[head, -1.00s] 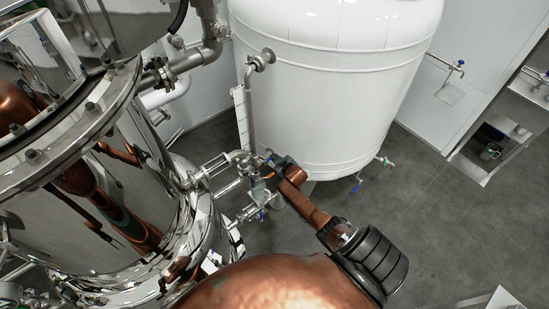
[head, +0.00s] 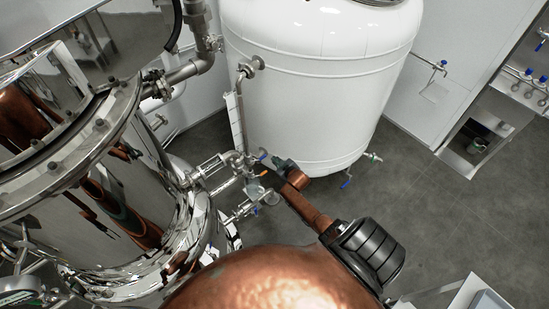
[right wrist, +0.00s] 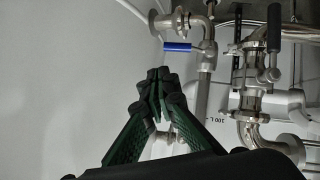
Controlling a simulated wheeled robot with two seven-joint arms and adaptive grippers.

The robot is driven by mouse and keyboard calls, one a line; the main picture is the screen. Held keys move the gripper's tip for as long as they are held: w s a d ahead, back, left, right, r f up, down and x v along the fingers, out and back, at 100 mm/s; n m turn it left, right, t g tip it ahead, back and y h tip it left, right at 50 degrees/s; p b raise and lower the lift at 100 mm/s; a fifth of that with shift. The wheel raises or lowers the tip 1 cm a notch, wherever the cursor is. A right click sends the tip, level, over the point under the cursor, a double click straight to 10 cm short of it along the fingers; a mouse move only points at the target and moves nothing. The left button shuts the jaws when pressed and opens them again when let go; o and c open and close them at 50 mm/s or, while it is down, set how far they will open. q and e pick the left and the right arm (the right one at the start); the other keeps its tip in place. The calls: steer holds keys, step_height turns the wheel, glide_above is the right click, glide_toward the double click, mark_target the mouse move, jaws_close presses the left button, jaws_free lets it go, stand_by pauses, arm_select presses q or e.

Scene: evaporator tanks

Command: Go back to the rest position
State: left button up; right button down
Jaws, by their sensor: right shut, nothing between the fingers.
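My right gripper (head: 279,162) is at the end of my copper-coloured arm, near the middle of the head view. It appears small and partly covered by its own wrist, in front of the pipes and low on the white tank (head: 300,95). In the right wrist view my right gripper (right wrist: 158,82) has its dark green fingers brought together at the tips, with nothing between them. A white tank wall (right wrist: 70,80) fills the left of that view. Whether the fingers touch anything cannot be told. My left gripper is not in view.
A polished steel tank (head: 120,200) stands close on the left. Steel pipes with a blue-handled valve (right wrist: 177,47) are just beyond the gripper. A steel sink unit (head: 490,130) is at the right. Grey floor (head: 430,215) is open between them.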

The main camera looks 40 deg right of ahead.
steer(key=shift+s+r, duration=0.1)
steer(key=shift+s, duration=0.2)
steer(key=shift+d, duration=0.1)
steer(key=s+a+f+g+y+b, duration=0.1)
steer(key=s+a+f+g+b, duration=0.2)
steer(key=s+f, duration=0.95)
steer(key=s+a+f+g+b, duration=0.15)
steer(key=s+a+f, duration=0.35)
steer(key=s+f, duration=0.7)
steer(key=s+a+f+g+b, duration=0.1)
steer(key=s+a+f, duration=0.3)
steer(key=s, duration=0.6)
steer(key=s+a+f+g+y+b, duration=0.1)
steer(key=s+a+f+g, duration=0.2)
steer(key=s+f, duration=0.3)
steer(key=s+a+f+g+b, duration=0.1)
steer(key=s+a+f, duration=0.4)
steer(key=s, duration=1.1)
steer(key=shift+s+a+f+m+g+b, duration=0.15)
steer(key=shift+a+f+m+g+b, duration=0.1)
steer(key=shift+f+m+g+b, duration=0.25)
